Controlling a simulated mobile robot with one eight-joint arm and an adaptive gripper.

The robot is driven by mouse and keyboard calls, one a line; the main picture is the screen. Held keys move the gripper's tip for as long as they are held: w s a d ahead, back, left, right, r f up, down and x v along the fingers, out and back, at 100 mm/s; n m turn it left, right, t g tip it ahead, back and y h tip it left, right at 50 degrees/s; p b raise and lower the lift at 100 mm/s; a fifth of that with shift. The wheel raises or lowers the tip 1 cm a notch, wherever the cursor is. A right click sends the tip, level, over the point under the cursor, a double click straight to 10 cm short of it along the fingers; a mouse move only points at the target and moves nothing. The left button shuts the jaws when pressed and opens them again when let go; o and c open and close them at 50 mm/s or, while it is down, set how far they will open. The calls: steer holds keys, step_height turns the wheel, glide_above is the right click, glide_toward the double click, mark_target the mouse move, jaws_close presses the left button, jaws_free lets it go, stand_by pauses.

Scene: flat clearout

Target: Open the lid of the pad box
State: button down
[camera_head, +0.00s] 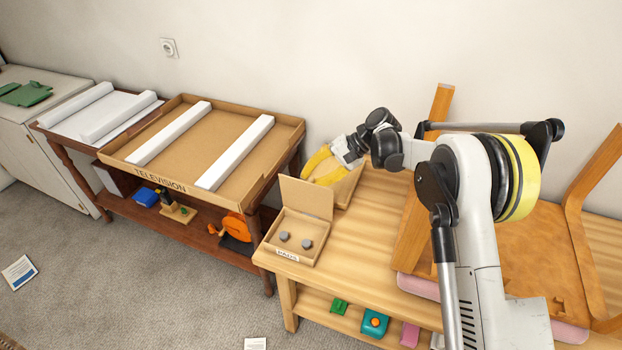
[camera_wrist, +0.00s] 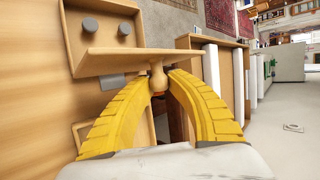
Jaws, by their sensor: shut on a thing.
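The pad box (camera_head: 318,255) is a small cardboard-coloured box with a "PADS" label, near the left end of the wooden bench. Its lid (camera_head: 306,198) stands raised along the back edge, and two round grey pads (camera_head: 284,236) lie inside. In the wrist view the lid (camera_wrist: 112,62) shows nearly edge-on, with the open box (camera_wrist: 105,38) beyond it. My gripper (camera_wrist: 158,82) has yellow fingers closed around the round knob (camera_wrist: 157,76) on the lid. In the head view my gripper (camera_head: 318,165) is behind the lid, so the knob is hidden there.
Another open cardboard box (camera_head: 347,188) stands just behind the pad box, close to my gripper. A chair (camera_head: 520,240) lies on the bench at the right. A large "TELEVISION" tray (camera_head: 215,145) with white foam bars is on the table at the left.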

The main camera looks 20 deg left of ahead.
stand_by(0.4)
steer(key=c, duration=1.3)
jaws_free()
steer(key=v, duration=1.2)
steer(key=shift+w+f, duration=0.1)
